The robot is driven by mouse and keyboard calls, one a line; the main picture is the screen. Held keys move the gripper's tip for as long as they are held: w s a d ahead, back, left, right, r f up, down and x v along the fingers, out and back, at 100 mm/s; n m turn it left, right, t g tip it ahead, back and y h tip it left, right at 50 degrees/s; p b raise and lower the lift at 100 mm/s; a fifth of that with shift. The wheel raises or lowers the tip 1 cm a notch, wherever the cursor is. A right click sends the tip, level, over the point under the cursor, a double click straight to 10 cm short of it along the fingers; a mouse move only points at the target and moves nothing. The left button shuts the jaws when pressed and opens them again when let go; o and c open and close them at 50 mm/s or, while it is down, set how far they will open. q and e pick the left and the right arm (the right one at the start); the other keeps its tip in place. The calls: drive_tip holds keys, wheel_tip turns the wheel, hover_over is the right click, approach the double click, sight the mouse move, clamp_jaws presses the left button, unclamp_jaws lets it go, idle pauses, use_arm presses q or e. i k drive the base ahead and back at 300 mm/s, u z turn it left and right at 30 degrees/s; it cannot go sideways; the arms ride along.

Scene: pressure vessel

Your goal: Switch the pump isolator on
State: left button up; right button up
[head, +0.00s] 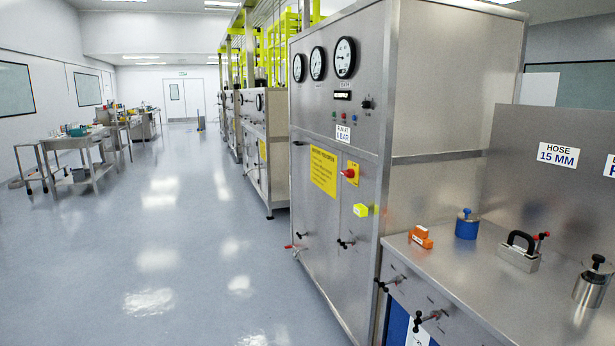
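A red rotary knob (349,173) on a yellow plate (354,168) sits on the front of the tall steel cabinet (331,220), and it looks like the pump isolator. Its setting is too small to tell. A small black switch (367,103) and a few coloured buttons (343,116) are higher on the same front, under three round gauges (317,63). Neither of my grippers is in view.
A steel bench (455,270) at right holds an orange block (420,237), a blue pot (467,224), a black-handled device (520,250) and a steel pot (592,283). Valve handles (432,319) jut from its front. The blue-grey floor (170,260) left of the cabinet is clear.

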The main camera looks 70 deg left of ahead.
sight(350, 173)
drive_tip(key=u, duration=2.35)
drive_tip(key=i, duration=0.45)
drive_tip(key=u, duration=0.95)
drive_tip(key=i, duration=2.4)
drive_tip(key=z, duration=1)
drive_tip(key=i, duration=0.85)
drive_tip(key=z, duration=0.45)
